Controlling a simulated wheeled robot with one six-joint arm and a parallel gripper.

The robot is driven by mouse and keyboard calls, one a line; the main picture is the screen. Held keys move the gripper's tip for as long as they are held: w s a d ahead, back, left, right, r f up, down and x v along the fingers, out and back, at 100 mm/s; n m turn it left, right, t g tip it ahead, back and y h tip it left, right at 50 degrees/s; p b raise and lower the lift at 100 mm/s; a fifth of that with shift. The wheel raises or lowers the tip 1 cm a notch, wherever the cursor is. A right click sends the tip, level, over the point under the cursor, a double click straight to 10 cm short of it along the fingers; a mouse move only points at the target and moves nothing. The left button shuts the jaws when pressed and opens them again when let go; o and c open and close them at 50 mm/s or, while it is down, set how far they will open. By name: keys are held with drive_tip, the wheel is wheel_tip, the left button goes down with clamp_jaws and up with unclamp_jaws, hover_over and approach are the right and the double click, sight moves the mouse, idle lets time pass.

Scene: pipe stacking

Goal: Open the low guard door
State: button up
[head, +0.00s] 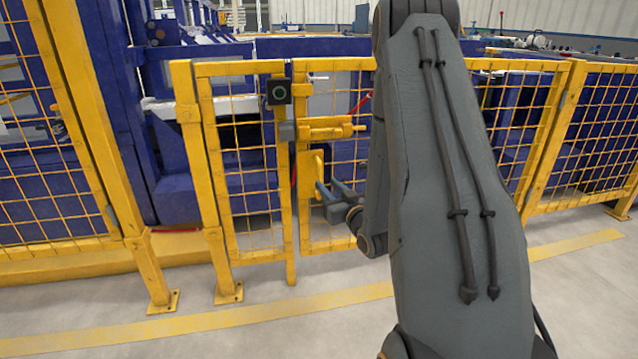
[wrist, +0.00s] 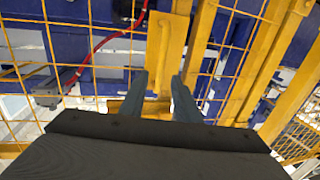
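The low guard door (head: 340,240) is a yellow-framed mesh panel, standing in line with the fence and apparently closed. Below is a yellow plate with a yellow handle (head: 318,160). My gripper (head: 328,190) is at the handle, just below and in front of it. In the wrist view my gripper (wrist: 158,95) has its fingers apart, with the yellow plate (wrist: 165,50) ahead between them. Whether a finger touches the handle is unclear.
A fixed mesh panel (head: 240,150) with a post and a black switch box (head: 278,92) stands left of the door. More yellow fence (head: 590,130) stands at right. Blue machinery (head: 175,190) is behind. The floor in front is clear, with a yellow line (head: 190,325).

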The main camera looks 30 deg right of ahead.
sight(320, 178)
drive_tip(key=w, duration=0.2)
drive_tip(key=w+b, duration=0.1)
drive_tip(key=w, duration=0.1)
drive_tip(key=w+b, duration=0.1)
drive_tip(key=w, duration=0.1)
drive_tip(key=shift+w+d, duration=0.25)
drive_tip(key=shift+w, duration=0.15)
drive_tip(key=shift+c, duration=0.4)
clamp_jaws()
